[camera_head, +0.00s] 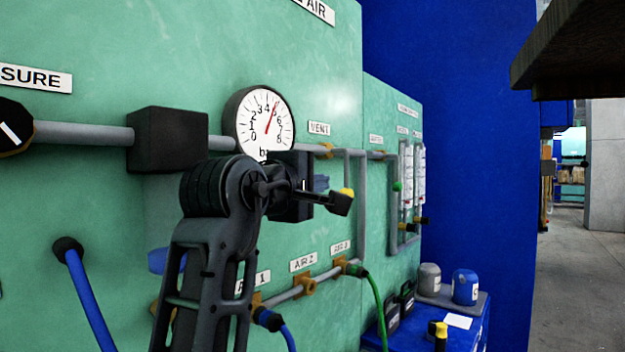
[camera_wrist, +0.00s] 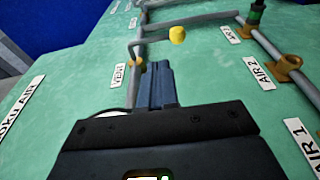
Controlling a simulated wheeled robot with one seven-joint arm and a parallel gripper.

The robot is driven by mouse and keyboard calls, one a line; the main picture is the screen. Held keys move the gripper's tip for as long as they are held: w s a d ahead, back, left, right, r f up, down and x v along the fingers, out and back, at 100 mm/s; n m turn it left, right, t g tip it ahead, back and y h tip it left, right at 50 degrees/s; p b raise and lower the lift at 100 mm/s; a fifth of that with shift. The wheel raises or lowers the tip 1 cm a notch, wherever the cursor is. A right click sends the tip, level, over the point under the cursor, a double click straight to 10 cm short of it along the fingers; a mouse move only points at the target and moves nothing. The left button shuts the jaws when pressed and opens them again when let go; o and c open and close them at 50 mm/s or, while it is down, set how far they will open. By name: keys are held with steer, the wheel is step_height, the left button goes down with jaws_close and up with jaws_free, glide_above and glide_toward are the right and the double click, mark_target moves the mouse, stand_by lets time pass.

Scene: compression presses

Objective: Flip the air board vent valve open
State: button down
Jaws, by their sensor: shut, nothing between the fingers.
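The vent valve is a brass-coloured fitting (camera_head: 327,150) on the grey pipe beside the VENT label (camera_head: 319,128); it also shows in the wrist view (camera_wrist: 137,65). My gripper (camera_head: 321,183) is shut and empty in front of the board, below the VENT label. In the wrist view its fingertips (camera_wrist: 156,66) appear close to the fitting; I cannot tell whether they touch.
A round pressure gauge (camera_head: 265,118) and a black block (camera_head: 168,140) sit left on the pipe. A blue cabinet (camera_head: 470,325) stands at lower right. Open floor (camera_head: 580,270) lies far right.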

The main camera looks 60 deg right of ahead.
mark_target(345, 180)
steer(key=d+p, duration=0.1)
steer(key=d, duration=0.4)
steer(key=d+p, duration=0.1)
steer(key=d, duration=0.3)
steer(key=shift+s+d, duration=0.2)
steer(key=shift+d, duration=0.2)
